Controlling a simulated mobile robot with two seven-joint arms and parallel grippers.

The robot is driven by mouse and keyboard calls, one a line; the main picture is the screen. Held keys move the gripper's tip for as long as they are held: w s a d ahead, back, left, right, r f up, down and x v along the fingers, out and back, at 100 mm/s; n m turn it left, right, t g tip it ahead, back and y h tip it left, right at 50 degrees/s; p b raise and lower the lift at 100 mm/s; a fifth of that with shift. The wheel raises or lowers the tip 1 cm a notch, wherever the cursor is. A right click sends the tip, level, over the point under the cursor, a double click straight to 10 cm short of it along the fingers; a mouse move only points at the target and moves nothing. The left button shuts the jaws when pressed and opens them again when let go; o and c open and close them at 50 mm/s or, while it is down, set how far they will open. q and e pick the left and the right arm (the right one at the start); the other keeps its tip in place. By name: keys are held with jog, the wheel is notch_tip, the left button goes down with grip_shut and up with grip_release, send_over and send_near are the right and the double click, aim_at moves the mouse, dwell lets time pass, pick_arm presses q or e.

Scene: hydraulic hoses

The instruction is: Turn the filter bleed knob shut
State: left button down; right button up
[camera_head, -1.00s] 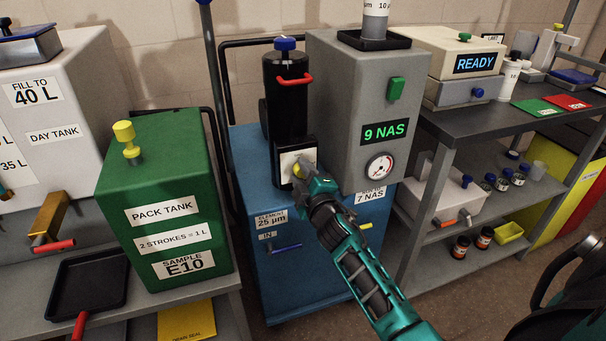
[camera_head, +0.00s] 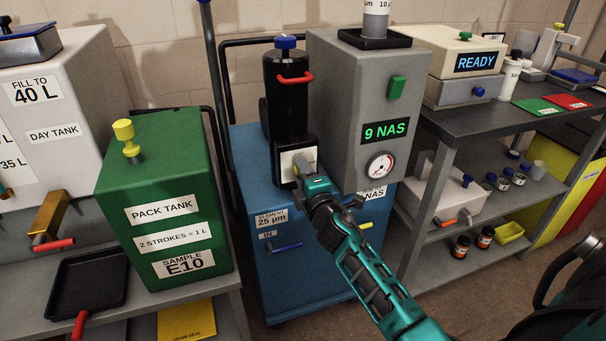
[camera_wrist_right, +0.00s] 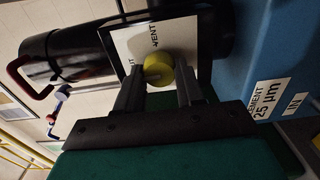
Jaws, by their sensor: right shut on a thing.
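The filter bleed knob is a round yellow knob (camera_wrist_right: 158,70) on a white plate marked VENT (camera_wrist_right: 128,42), at the front of the black filter housing (camera_head: 287,100). My right gripper (camera_head: 304,168) reaches this plate from the lower right and hides most of the knob in the head view. In the right wrist view its two fingers (camera_wrist_right: 160,88) stand on either side of the knob, shut on it. The knob's exact turn angle cannot be told. My left gripper is not in view.
The grey unit reading 9 NAS (camera_head: 350,120) stands close to the right of my gripper. A blue cabinet (camera_head: 290,275) with a blue IN lever is below. The green pack tank (camera_head: 165,190) stands at the left, a grey shelf (camera_head: 470,112) at the right.

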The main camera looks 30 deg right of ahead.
jog(key=o, duration=1)
jog(key=shift+o, duration=0.2)
jog(key=v, duration=1.3)
